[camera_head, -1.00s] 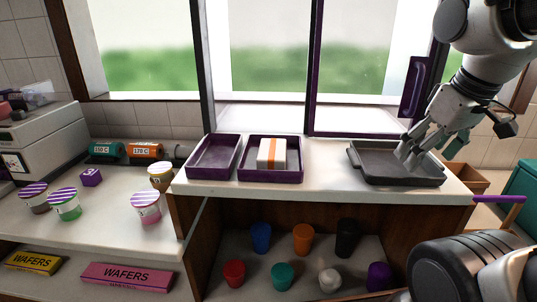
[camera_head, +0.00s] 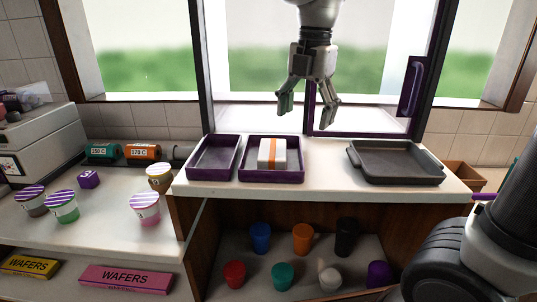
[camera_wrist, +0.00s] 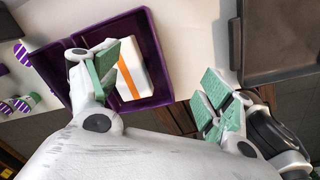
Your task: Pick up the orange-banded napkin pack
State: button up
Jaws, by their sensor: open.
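The orange-banded napkin pack (camera_head: 265,153) is a white block with an orange stripe. It lies in the right-hand purple tray (camera_head: 290,175) on the white counter. My gripper (camera_head: 308,119) is open and empty, hanging fingers-down above the counter, up and to the right of the pack in the head view. In the wrist view the pack (camera_wrist: 117,71) lies inside the purple tray (camera_wrist: 156,61), partly hidden by the left finger. The green-padded fingers (camera_wrist: 160,80) are spread wide, and the pack shows nearer the left one.
An empty purple tray (camera_head: 213,158) stands left of the pack's tray. A dark grey tray (camera_head: 397,163) is at the counter's right. The counter between the trays is clear. Several coloured cups stand on the shelf below. A window frame (camera_head: 205,70) rises behind.

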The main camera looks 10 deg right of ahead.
aim_at(273, 148)
jog(key=a+n, duration=0.4)
jog(key=a, duration=0.1)
jog(key=w+a+n, duration=0.1)
jog(key=a+n, duration=0.1)
jog(key=shift+a+f+g, duration=0.25)
jog(key=shift+f+g, duration=0.05)
jog(key=shift+f, duration=0.05)
jog(key=shift+a+f+n, duration=0.15)
jog(key=shift+f+n, duration=0.1)
jog(key=shift+n, duration=0.05)
jog(key=f, duration=0.7)
jog(key=shift+s+d+f, duration=0.1)
jog(key=shift+s+d, duration=0.25)
jog(key=c, duration=0.9)
